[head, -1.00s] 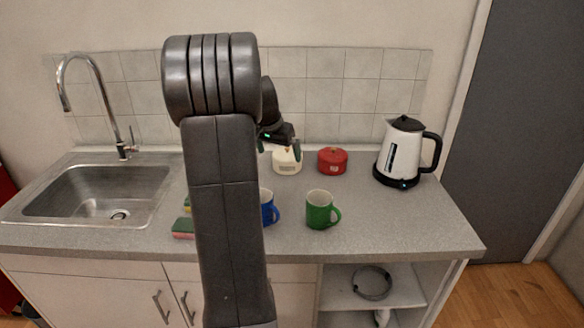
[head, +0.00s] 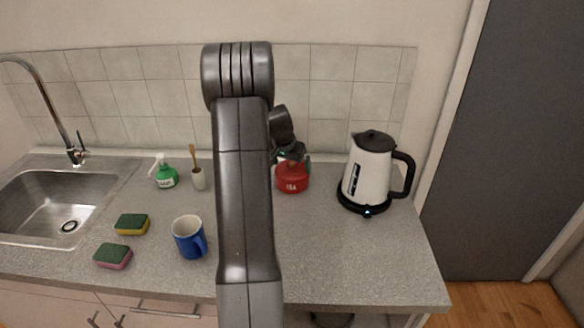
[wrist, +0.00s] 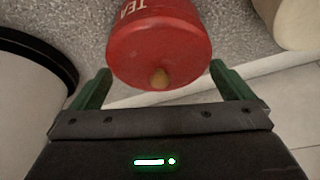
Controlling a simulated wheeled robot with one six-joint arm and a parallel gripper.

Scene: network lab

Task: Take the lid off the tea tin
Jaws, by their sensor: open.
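The red tea tin (head: 292,180) stands upright on the counter, left of the kettle, with its TEA label facing me. In the wrist view the tin (wrist: 160,40) shows from above, with a red lid and a small tan knob (wrist: 159,78). The seam between lid and body is hard to make out. My gripper (head: 293,160) is over the top of the tin. Its green fingers (wrist: 161,68) are open, one on each side of the lid, with gaps visible and nothing held.
The black-and-white kettle (head: 368,172) stands close right of the tin. A cream tin (wrist: 288,22) shows in the wrist view; my arm hides it in the head view. A blue mug (head: 188,238), two sponges (head: 132,224) and a green soap bottle (head: 165,174) stand left.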

